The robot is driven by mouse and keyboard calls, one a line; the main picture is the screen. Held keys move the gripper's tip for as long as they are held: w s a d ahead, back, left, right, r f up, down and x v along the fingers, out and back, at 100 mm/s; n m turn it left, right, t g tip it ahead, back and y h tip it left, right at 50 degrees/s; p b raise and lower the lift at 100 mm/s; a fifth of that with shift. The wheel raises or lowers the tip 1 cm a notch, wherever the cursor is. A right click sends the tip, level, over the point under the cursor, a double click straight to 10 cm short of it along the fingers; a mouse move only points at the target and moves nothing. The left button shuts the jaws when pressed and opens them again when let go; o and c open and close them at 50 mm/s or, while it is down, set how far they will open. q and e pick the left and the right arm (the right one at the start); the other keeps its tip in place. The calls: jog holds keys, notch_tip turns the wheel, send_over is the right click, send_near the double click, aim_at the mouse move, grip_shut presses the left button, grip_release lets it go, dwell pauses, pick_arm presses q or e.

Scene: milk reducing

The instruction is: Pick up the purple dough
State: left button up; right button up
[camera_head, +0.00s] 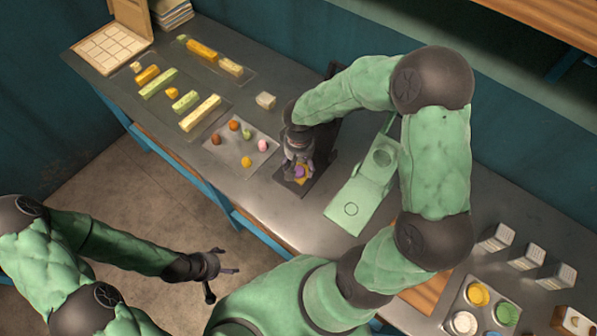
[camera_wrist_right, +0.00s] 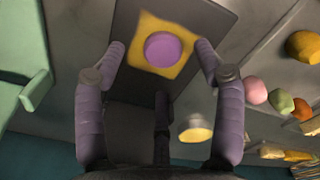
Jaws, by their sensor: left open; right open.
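The purple dough (camera_wrist_right: 162,49) is a round, flat-topped piece on a yellow square sheet (camera_wrist_right: 188,63) in the right wrist view. In the head view the purple dough (camera_head: 299,172) shows just below my right gripper (camera_head: 298,165), on a dark board (camera_head: 318,178). My right gripper (camera_wrist_right: 160,65) is open, with its fingers on both sides of the yellow sheet and apart from the dough. Whether the fingertips touch the board is unclear. My left gripper (camera_head: 217,276) is open and empty, away from the table over the floor.
A metal tray (camera_head: 226,155) with several coloured dough balls lies left of the board. A green press-like device (camera_head: 365,185) stands close on the right. Trays of yellow and green bars are further left. White cartons (camera_head: 497,237) and colour bowls (camera_head: 478,294) are at the lower right.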

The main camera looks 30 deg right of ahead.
aim_at(299, 172)
notch_tip(299, 172, down, 3)
jog(key=shift+a+f+b, duration=0.1)
jog(key=shift+b, duration=0.2)
jog(key=c, duration=1.1)
jog(key=shift+r, duration=0.25)
